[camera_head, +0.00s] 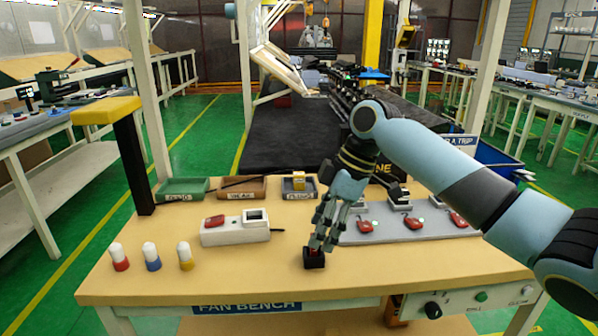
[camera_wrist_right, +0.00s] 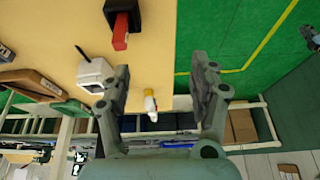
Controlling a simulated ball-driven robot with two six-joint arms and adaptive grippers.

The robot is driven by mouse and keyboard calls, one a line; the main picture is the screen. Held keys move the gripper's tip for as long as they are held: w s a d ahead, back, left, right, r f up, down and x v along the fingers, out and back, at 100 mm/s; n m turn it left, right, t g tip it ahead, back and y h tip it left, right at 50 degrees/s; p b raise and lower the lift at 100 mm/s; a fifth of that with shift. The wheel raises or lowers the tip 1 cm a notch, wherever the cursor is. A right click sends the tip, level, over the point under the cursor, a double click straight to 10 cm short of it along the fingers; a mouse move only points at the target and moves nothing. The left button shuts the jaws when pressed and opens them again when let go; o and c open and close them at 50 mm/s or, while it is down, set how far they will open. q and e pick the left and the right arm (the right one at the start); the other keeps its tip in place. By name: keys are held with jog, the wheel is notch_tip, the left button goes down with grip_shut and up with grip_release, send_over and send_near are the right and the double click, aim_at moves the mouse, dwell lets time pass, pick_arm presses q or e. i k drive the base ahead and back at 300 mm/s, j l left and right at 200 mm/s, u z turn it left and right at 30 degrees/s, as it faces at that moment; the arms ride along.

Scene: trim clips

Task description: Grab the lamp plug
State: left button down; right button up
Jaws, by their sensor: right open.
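No label marks the lamp plug, and I cannot tell for sure which thing it is. A red upright piece (camera_wrist_right: 119,32) stands in a small black block (camera_head: 314,260) near the bench's front middle. My right gripper (camera_head: 322,243) points down just above and behind this block and partly hides the red piece in the head view. In the right wrist view my right gripper (camera_wrist_right: 160,75) has its fingers wide apart and empty, with the block beyond and left of the gap. A white box (camera_head: 235,230) with a red switch stands to the left. My left gripper is not in view.
Three white-topped pegs, red (camera_head: 119,257), blue (camera_head: 151,256) and yellow (camera_head: 185,256), stand at the left. Green (camera_head: 182,195), brown (camera_head: 242,194) and grey (camera_head: 299,195) trays line the back. A grey panel (camera_head: 385,237) with red parts lies right. The front strip is clear.

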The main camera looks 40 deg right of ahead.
aim_at(298, 177)
jog(key=i+l, duration=1)
